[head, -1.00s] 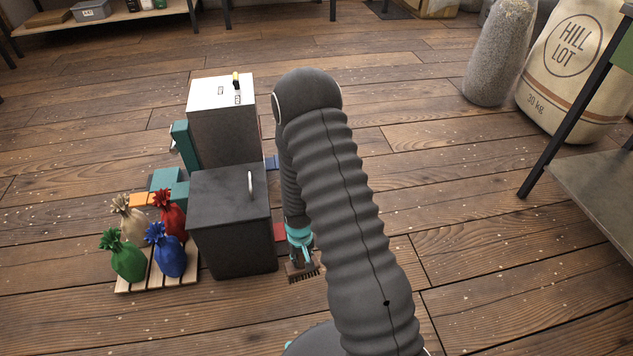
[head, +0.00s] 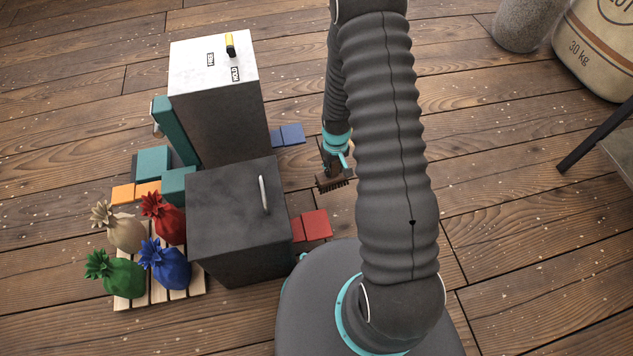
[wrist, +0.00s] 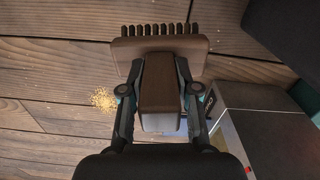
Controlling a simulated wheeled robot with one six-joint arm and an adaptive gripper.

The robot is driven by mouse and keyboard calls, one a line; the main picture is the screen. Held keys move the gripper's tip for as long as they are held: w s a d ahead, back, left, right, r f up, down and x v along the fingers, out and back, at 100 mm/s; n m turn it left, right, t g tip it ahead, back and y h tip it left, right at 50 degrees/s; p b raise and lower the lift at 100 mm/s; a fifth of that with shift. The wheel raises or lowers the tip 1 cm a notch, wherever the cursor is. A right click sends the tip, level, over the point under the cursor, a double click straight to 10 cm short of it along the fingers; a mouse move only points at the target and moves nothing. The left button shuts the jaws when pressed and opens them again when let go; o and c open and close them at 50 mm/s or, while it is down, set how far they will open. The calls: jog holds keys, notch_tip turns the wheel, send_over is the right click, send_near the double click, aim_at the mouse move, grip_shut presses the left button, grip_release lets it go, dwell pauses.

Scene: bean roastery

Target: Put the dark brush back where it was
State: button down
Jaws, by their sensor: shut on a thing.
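The dark brush (head: 332,183) is brown, with a row of dark bristles along its head. My gripper (head: 337,158) is shut on it, right of the blue and red pads in the head view. In the wrist view the brush's handle block (wrist: 160,88) sits between the two fingers of my gripper (wrist: 160,92), with the bristles pointing to the top of the picture. The brush appears to be above the plank floor; its exact height is unclear. My arm covers the floor to its right in the head view.
A dark box (head: 235,215) with a handle and a taller white-topped box (head: 215,70) stand to the left. Blue pads (head: 288,135) and red pads (head: 312,226) lie beside them. Colored sacks stand on a pallet (head: 128,302). Yellowish crumbs (wrist: 103,99) lie on the floor.

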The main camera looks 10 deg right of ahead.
jog(key=w+d+n+b, duration=0.2)
jog(key=d, duration=0.5)
jog(key=w+a+f+b, duration=0.1)
jog(key=w+a+f, duration=0.3)
jog(key=a+f, duration=0.6)
jog(key=shift+w+a+f+n, duration=0.2)
jog(key=shift+a+f+n, duration=0.1)
jog(key=shift+a, duration=0.05)
jog(key=shift+f, duration=0.1)
jog(key=shift+f+b, duration=0.15)
jog(key=shift+b, duration=0.25)
jog(key=c, duration=0.8)
grip_release()
jog(key=shift+c, duration=0.2)
